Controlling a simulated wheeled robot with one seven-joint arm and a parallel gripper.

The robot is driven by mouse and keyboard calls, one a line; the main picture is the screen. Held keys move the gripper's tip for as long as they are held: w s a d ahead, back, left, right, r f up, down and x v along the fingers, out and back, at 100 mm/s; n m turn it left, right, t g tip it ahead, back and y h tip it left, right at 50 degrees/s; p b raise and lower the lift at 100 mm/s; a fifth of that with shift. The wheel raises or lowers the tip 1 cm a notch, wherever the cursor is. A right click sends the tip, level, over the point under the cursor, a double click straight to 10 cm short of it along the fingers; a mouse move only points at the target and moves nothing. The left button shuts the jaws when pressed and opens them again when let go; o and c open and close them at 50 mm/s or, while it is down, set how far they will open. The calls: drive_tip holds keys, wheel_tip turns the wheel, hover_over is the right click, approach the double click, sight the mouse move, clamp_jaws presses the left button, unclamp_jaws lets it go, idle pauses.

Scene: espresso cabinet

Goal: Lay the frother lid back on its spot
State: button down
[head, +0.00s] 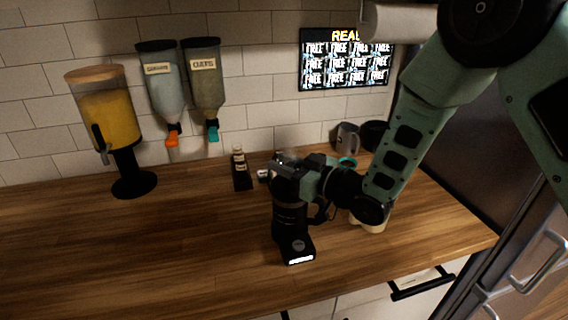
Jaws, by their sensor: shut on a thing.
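The black frother (291,218) stands upright on the wooden counter, with a lit white strip at the front of its base. My gripper (284,168) is directly over the top of the frother, with my arm reaching in from the right. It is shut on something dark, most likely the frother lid. The lid's outline is hard to make out against the dark gripper and frother. I cannot tell whether the lid touches the frother's rim.
A small black rack (241,170) stands behind and left of the frother. A grey mug (347,138) is at the back right. A juice dispenser (110,115) stands at left, and two wall dispensers (166,85) hang above. The counter's left front (130,250) is clear.

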drive_tip(key=c, duration=1.1)
unclamp_jaws()
drive_tip(key=shift+c, duration=0.2)
drive_tip(key=shift+p, duration=0.4)
drive_tip(key=b+v, duration=0.6)
drive_tip(key=v, duration=1.1)
drive_tip(key=s+f+m+g+h, duration=0.2)
drive_tip(key=s+f+h, duration=0.3)
drive_tip(key=h, duration=0.5)
drive_tip(key=shift+a+f+g, duration=0.2)
drive_tip(key=shift+a+g, duration=0.15)
drive_tip(key=shift+g, duration=0.45)
drive_tip(key=shift+o, duration=0.4)
drive_tip(key=s+d+r+m+g+h, duration=0.1)
drive_tip(key=s+g+h, duration=0.3)
drive_tip(key=s, duration=1.4)
drive_tip(key=shift+d+r+g, duration=0.3)
drive_tip(key=shift+d+g, duration=0.2)
drive_tip(key=shift+g, duration=0.7)
drive_tip(key=shift+m, duration=0.3)
